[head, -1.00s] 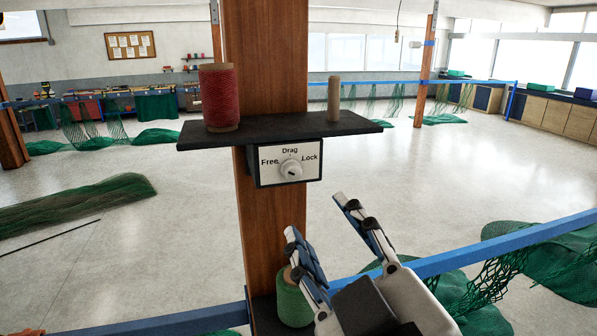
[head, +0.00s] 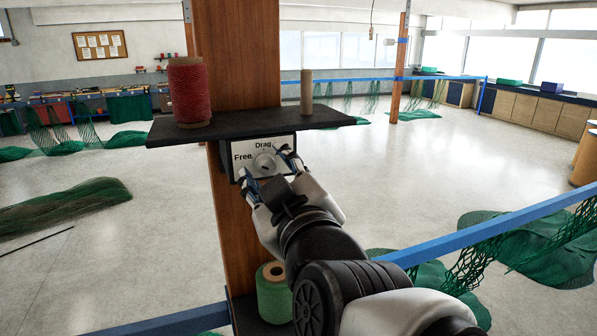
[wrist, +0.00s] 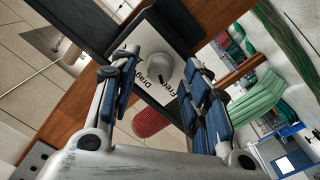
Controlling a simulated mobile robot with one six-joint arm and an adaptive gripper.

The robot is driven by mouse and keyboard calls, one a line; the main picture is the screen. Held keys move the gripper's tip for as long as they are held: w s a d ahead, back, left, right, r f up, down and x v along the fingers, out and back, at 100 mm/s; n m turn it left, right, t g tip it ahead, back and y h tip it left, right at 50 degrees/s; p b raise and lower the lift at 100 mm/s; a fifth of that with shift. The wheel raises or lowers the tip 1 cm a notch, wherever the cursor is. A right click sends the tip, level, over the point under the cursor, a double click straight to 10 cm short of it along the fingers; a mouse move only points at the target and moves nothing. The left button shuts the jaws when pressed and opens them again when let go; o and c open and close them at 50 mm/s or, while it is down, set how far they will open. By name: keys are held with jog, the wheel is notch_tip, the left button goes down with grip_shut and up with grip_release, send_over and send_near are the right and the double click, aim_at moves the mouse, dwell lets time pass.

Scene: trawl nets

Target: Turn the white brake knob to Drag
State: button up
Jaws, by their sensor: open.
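The white brake knob (head: 264,161) sits on a white label plate (head: 243,147) under a dark shelf. "Free" shows at its left and "Drag" above it; my finger hides the right side of the plate. I cannot tell surely which label the knob points at. My gripper (head: 268,170) is open in front of the plate, one finger lower left of the knob and one upper right. In the wrist view the knob (wrist: 157,65) shows between and beyond the open fingers, with a gap to each visible, and nothing is gripped.
A wooden post (head: 237,55) stands behind. A green twine spool (head: 273,293) stands below. A blue rail (head: 500,220) runs right.

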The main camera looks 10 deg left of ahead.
jog(key=shift+w+a, duration=0.2)
jog(key=shift+w, duration=0.15)
jog(key=shift+c, duration=0.2)
grip_shut()
